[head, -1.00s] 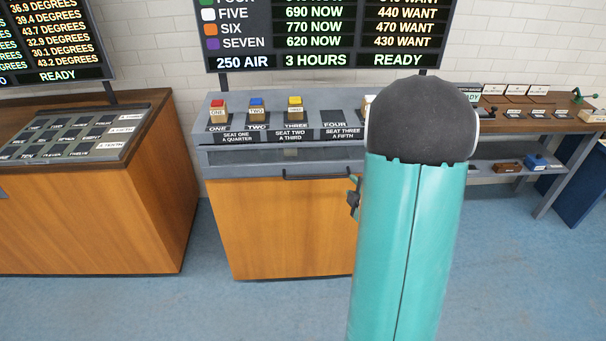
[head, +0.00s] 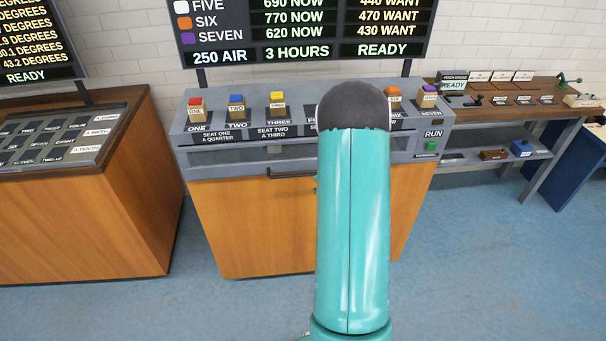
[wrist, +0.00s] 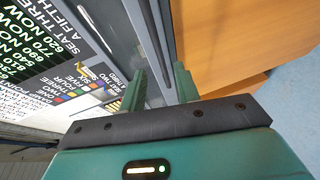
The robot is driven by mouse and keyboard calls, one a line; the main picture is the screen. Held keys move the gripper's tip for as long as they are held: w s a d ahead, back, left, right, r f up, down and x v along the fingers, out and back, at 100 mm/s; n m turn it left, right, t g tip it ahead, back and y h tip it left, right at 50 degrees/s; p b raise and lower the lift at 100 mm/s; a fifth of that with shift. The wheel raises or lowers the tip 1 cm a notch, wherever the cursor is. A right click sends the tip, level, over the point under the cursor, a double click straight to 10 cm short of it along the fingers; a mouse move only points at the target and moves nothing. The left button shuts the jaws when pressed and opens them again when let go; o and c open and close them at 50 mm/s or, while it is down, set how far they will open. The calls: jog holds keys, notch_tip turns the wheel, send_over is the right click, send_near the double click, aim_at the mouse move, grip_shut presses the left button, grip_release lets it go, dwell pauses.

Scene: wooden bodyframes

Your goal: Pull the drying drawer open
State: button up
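The drying drawer (head: 225,168) is the grey front below the block-topped counter, and it looks closed. Its dark bar handle (head: 291,174) runs along the lower part of the front; its right end is hidden behind my arm. In the head view my gripper is almost wholly hidden by the arm, near the handle's right side. In the wrist view my gripper (wrist: 160,82) has its two teal fingers apart, with the grey drawer edge beyond and between them. I cannot tell whether the handle lies between the fingers.
The wooden cabinet (head: 250,235) stands below the drawer. Coloured blocks, such as the red one (head: 196,106), sit on the counter, with a green RUN button (head: 432,146) at right. Another console (head: 90,210) stands left, a workbench (head: 545,125) right. Blue floor (head: 150,310) is clear in front.

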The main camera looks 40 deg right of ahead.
aim_at(306, 175)
jog(key=x, duration=0.8)
jog(key=shift+w, duration=0.35)
grip_shut()
